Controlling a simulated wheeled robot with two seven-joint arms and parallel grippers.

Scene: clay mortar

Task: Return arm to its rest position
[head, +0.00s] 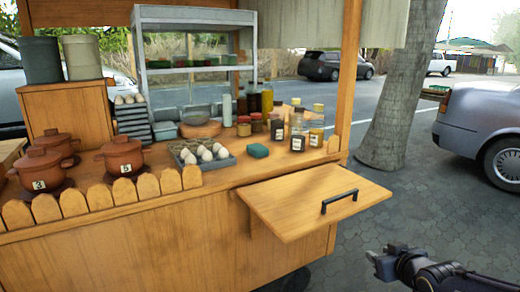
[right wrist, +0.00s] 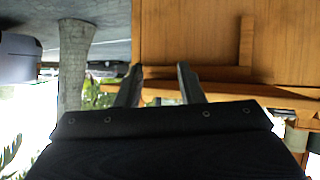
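My right gripper (head: 381,262) is at the lower right of the head view, over the grey paving. It is in front of the cart and to the right of and below the fold-out wooden shelf (head: 295,205), apart from it. In the right wrist view, the two dark fingers of my right gripper (right wrist: 158,72) stand apart with nothing between them. The wrist view looks upside down, with wooden cart panels (right wrist: 190,30) behind the fingers. My left gripper and left arm are not in view.
The wooden cart's counter holds clay pots (head: 122,156), an egg tray (head: 203,154), a green sponge (head: 258,151) and several bottles. The shelf has a black handle (head: 340,201). A tree trunk (head: 402,90) and a silver car (head: 488,125) stand behind. Paving (head: 430,215) right of the cart is clear.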

